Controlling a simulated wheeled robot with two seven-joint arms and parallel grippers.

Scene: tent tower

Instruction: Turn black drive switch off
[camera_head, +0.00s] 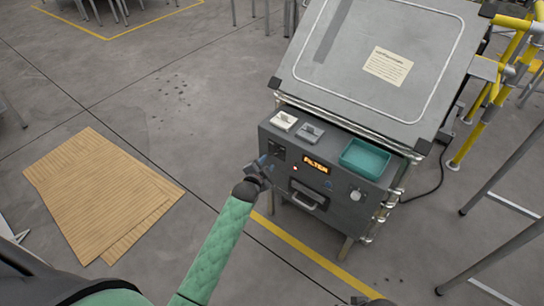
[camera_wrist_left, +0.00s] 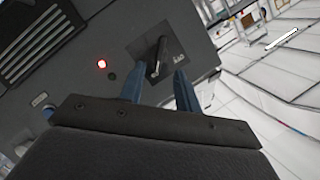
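The black drive switch (camera_wrist_left: 158,57) is a dark lever on a dark square plate on the front of a grey cabinet. In the left wrist view it stands tilted just beyond and between my blue fingertips. In the head view its plate (camera_head: 277,151) is at the left of the front panel, partly hidden by my gripper. My left gripper (camera_head: 263,162) is close in front of the panel. In the left wrist view its fingers (camera_wrist_left: 159,76) are apart with nothing clamped between them; contact with the lever cannot be told. A dark tip at the bottom edge may be my right gripper (camera_head: 371,300).
The cabinet's front also has a lit FILTER display (camera_head: 316,163), a handle (camera_head: 309,200) and a red light (camera_wrist_left: 101,64). A teal tray (camera_head: 365,158) sits on its ledge. Cardboard (camera_head: 100,195) lies on the floor at left. Yellow railing (camera_head: 490,95) stands at right.

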